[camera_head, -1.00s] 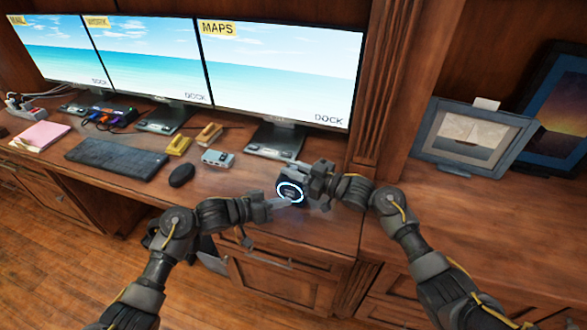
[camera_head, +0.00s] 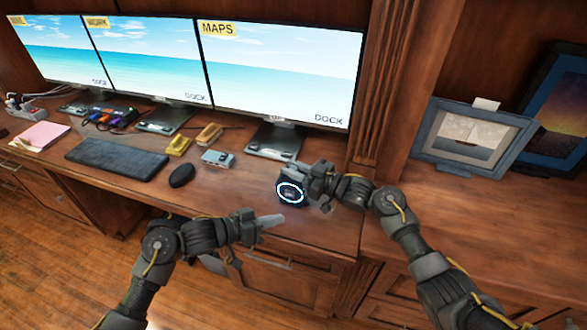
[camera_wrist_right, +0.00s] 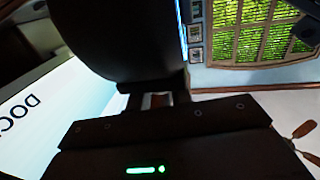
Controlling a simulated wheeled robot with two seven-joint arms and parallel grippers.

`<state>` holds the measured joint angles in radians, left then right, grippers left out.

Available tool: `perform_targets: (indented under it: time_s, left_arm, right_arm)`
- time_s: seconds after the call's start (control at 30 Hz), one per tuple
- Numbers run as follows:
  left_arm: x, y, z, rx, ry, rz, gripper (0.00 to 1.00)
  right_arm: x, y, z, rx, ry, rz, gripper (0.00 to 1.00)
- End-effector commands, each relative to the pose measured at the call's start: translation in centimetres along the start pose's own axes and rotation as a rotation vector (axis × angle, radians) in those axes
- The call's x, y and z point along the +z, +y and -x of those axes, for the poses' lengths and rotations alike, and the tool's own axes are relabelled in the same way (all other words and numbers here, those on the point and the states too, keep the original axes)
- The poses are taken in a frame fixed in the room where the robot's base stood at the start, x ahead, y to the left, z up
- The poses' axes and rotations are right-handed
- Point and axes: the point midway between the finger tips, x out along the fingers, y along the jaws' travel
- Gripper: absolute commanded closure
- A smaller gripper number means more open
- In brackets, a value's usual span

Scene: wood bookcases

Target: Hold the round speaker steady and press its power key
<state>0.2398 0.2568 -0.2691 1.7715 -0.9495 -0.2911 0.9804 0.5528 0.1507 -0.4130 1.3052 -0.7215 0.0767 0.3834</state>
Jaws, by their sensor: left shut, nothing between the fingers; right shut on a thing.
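The round speaker (camera_head: 291,191) is dark with a lit white-blue ring on its face, and it stands on the desk in front of the right monitor. My right gripper (camera_head: 312,180) is shut on the speaker from its right side. In the right wrist view a large dark rounded body, the speaker (camera_wrist_right: 125,40), fills the upper middle, close to the gripper. My left gripper (camera_head: 272,221) is shut and empty, in front of and below the speaker at the desk's front edge, apart from it. The power key cannot be made out clearly.
Three monitors (camera_head: 275,70) stand along the back. A keyboard (camera_head: 117,159), a mouse (camera_head: 182,175), a small grey box (camera_head: 217,159) and yellow stands (camera_head: 208,134) lie left of the speaker. Picture frames (camera_head: 470,140) stand at the right. The desk right of the speaker is partly covered by my arm.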

Motion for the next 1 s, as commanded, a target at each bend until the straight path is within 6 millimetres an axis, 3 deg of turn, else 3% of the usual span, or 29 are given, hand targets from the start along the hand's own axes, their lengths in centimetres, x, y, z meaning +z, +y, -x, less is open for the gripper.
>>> perform_targets:
  time_s: [0.07, 0.1, 0.3, 0.67, 1.0]
  left_arm:
    - [0.0, 0.0, 0.0, 0.0, 0.0, 0.0, 1.0]
    - [0.0, 0.0, 0.0, 0.0, 0.0, 0.0, 1.0]
    - [0.0, 0.0, 0.0, 0.0, 0.0, 0.0, 1.0]
    - [0.0, 0.0, 0.0, 0.0, 0.0, 0.0, 1.0]
    - [0.0, 0.0, 0.0, 0.0, 0.0, 0.0, 1.0]
  right_arm:
    - [0.0, 0.0, 0.0, 0.0, -0.001, 0.0, 1.0]
    - [0.0, 0.0, 0.0, 0.0, 0.0, 0.0, 0.76]
    - [0.0, 0.0, 0.0, 0.0, 0.0, 0.0, 0.53]
    - [0.1, 0.1, 0.8, 0.001, -0.001, 0.001, 0.53]
    - [0.1, 0.1, 7.5, 0.003, -0.002, 0.002, 0.53]
